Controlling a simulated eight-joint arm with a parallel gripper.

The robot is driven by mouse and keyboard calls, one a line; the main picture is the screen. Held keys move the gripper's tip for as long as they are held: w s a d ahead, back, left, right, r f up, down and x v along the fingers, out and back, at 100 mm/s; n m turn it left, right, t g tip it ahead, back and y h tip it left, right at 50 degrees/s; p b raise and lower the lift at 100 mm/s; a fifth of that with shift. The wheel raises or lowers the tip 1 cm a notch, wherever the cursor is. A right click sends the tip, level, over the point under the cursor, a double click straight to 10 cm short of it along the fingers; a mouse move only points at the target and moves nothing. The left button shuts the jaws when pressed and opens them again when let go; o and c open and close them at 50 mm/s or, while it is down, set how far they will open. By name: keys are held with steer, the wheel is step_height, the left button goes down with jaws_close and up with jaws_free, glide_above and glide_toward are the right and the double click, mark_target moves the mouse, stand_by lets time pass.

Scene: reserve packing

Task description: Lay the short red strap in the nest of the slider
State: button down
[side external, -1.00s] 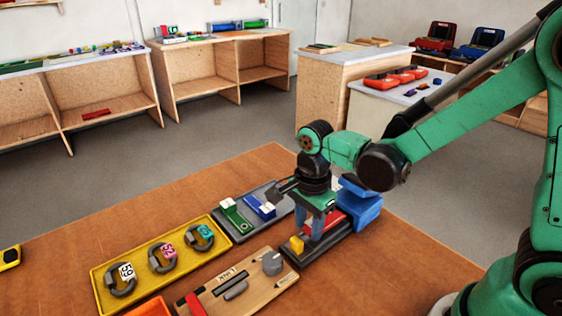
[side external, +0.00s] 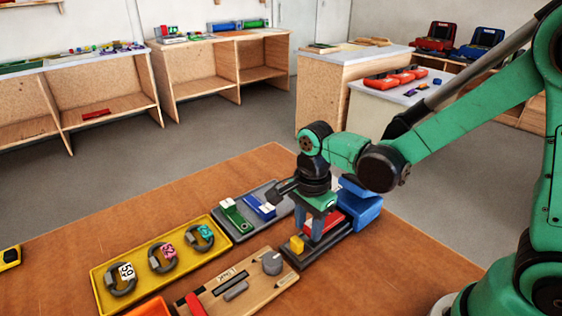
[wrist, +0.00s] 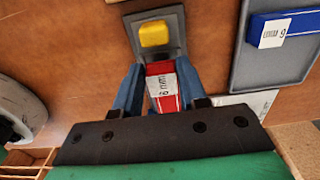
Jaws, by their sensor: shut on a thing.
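My gripper (side external: 318,228) points down over the dark base of the slider (side external: 302,259), which has a yellow block (side external: 296,244) at its near end and a blue block (side external: 362,203) at its far end. It is shut on the short red strap (wrist: 157,84), which has a white label and shows between the fingers in the wrist view. The yellow block (wrist: 155,33) lies just beyond the strap's end there, on a grey plate. The strap is low over the base. The fingers hide its underside, so I cannot tell whether it touches the nest.
A grey tray (side external: 240,236) to the left holds a green and a blue strap with white labels. A yellow tray (side external: 103,285) holds three dark rings with number tags. A wooden board (side external: 255,292) with a grey knob stands close in front of the slider.

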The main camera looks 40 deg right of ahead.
steer(key=shift+f, duration=0.7)
stand_by(1.0)
jaws_free()
stand_by(0.4)
step_height(320, 180, up, 7)
stand_by(1.1)
steer(key=shift+r, duration=0.1)
steer(key=s+d+r+n+t, duration=0.3)
steer(key=n+t, duration=0.4)
steer(key=n, duration=1.1)
steer(key=shift+d+r, duration=0.45)
steer(key=shift+d, duration=0.05)
